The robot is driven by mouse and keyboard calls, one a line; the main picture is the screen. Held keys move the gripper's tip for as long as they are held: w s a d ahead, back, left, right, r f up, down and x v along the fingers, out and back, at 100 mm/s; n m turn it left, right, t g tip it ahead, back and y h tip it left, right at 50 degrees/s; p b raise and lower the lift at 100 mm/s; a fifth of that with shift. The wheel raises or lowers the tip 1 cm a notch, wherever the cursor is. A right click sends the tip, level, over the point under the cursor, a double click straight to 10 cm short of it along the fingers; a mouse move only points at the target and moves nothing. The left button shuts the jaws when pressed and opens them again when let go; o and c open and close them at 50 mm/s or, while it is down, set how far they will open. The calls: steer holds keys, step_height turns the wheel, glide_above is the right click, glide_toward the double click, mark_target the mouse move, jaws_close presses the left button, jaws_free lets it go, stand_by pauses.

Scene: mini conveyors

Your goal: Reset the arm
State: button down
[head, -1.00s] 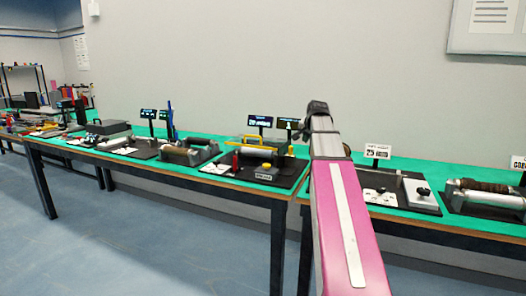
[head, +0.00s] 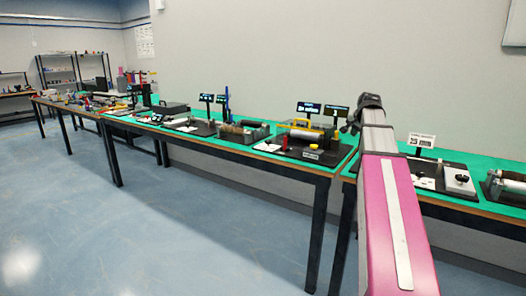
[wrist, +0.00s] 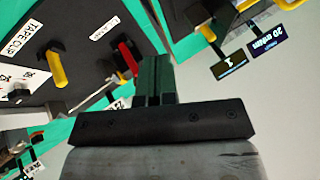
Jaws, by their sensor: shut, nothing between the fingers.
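My arm rises in front of me in the head view as a magenta and grey link, with dark joints at its upper end near the wall. The fingers do not show clearly in the head view. In the wrist view my gripper (wrist: 155,80) shows its dark fingers together, shut and empty. Beyond the fingers, upside down, are a black board (wrist: 85,50) with a red part (wrist: 128,57) and a yellow part (wrist: 56,70). Whether the fingers are clear of the red part is hard to tell.
A long green-topped table (head: 270,165) runs along the wall, holding several mini conveyors, small displays (head: 308,108) and a sign (head: 421,140). Grey shelves (head: 75,75) stand at the far left. The blue floor (head: 150,235) in front of the tables is open.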

steer(key=s+a+f+n+g, duration=0.1)
steer(key=s+a+f, duration=0.25)
steer(key=f, duration=0.45)
steer(key=s+a+f+n+g, duration=0.1)
steer(key=s+a+f+n, duration=0.2)
steer(key=f, duration=0.6)
steer(key=s+a+f+g, duration=0.25)
steer(key=a+f, duration=0.25)
steer(key=f, duration=0.3)
steer(key=s+a+f+n+g, duration=0.1)
steer(key=s+a+f, duration=0.3)
steer(key=s+f, duration=0.4)
steer(key=s+a+f+n+g, duration=0.2)
steer(key=s+a+f+n, duration=0.2)
steer(key=s+f, duration=0.5)
step_height(320, 180, down, 2)
steer(key=shift+s+a, duration=0.15)
steer(key=shift+a, duration=0.2)
